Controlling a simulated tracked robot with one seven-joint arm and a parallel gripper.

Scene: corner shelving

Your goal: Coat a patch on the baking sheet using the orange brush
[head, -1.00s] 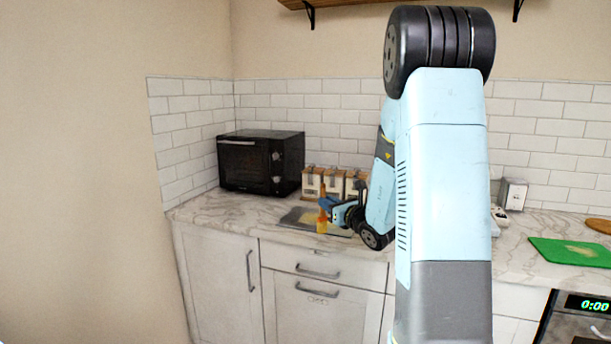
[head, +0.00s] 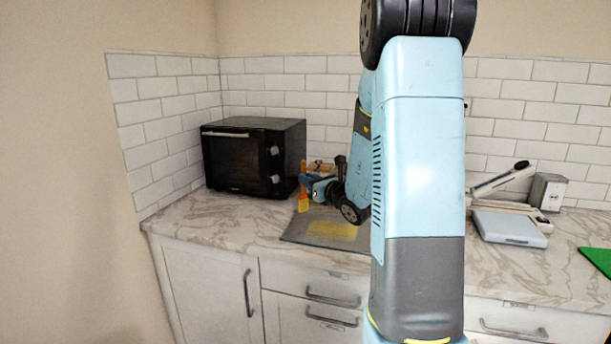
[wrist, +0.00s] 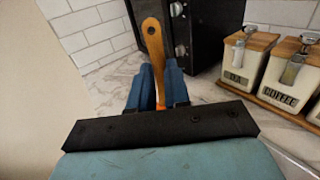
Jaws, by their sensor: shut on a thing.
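The orange brush (head: 303,201) is held upright in my gripper (head: 314,185), bristle end down, at the back left of the grey baking sheet (head: 294,234). I cannot tell whether its tip touches the sheet. A yellow coated patch (head: 334,229) lies on the middle of the sheet. In the wrist view, the brush's wooden handle (wrist: 154,45) rises between the two blue fingers of my gripper (wrist: 158,88), which are shut on it. A bit of orange shows low between them; the bristles and the sheet are hidden there.
A black oven (head: 252,156) stands close behind and left of the brush. Wooden-lidded canisters (wrist: 244,62) stand to the right in the wrist view. A grey scale-like device (head: 508,227) and a green board (head: 599,259) are farther right. The marble counter (head: 210,226) is clear at the left.

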